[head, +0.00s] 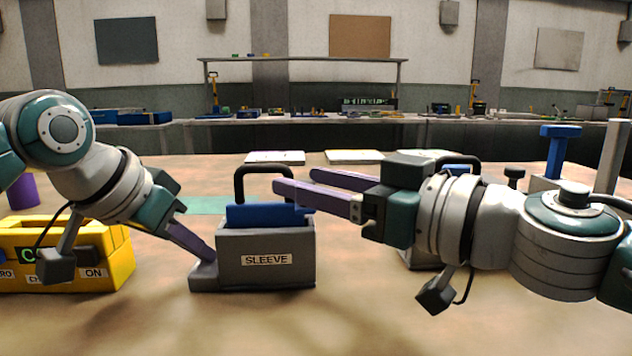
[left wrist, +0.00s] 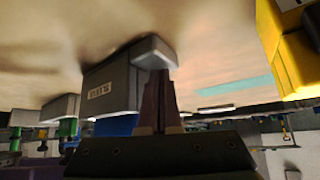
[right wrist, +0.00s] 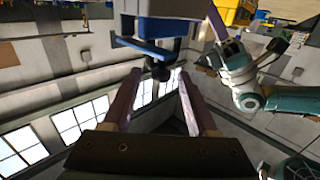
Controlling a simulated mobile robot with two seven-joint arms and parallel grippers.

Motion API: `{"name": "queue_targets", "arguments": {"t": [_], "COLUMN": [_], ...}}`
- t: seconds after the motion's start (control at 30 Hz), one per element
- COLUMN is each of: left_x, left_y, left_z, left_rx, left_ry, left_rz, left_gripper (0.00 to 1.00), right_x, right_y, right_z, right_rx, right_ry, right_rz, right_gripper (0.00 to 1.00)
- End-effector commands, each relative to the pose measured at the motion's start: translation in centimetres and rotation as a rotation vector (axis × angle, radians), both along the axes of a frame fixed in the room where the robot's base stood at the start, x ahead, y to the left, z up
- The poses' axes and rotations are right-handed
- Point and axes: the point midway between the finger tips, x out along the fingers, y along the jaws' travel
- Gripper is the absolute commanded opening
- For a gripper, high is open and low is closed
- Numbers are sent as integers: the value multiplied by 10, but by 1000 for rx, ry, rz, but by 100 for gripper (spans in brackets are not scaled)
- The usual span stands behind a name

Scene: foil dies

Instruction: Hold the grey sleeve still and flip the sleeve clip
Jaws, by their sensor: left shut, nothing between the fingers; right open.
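The grey sleeve (head: 236,266), labelled SLEEVE, stands upright on the table. A blue piece (head: 255,215) with a black loop handle (head: 239,182) sits in its top; I cannot tell for sure which part is the clip. My left gripper (head: 208,257) is shut and empty, its tips at the low foot on the sleeve's left side. The left wrist view shows these fingers against the foot (left wrist: 155,51) beside the sleeve (left wrist: 106,82). My right gripper (head: 293,181) is open and empty, its fingers near the handle's right side, above the sleeve. The blue piece also shows in the right wrist view (right wrist: 150,49).
A yellow box (head: 118,262) with labelled controls stands at the left. Another grey holder (head: 415,259) is partly hidden behind my right gripper. A blue T-shaped piece (head: 560,145) stands at the right. Pale flat plates (head: 275,157) lie behind. The front table is clear.

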Motion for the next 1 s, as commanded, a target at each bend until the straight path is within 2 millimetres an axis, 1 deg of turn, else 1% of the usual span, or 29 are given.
{"name": "queue_targets", "arguments": {"t": [0.03,0.07,0.57,1.0], "left_x": [-3,-3,-3,-3], "left_y": [1,1,1,2], "left_z": [-6,-6,-6,-6], "left_rx": [6,6,6,6], "left_ry": [14,14,14,14], "left_rz": [2,2,1,2], "left_gripper": [0,0,0,0], "right_x": [0,0,0,0], "right_y": [0,0,-1,-1], "right_z": [-1,-1,0,0], "right_rx": [0,0,0,-1], "right_ry": [0,0,0,-1], "right_rz": [0,0,-2,-4], "right_gripper": [58,56,0,0]}}
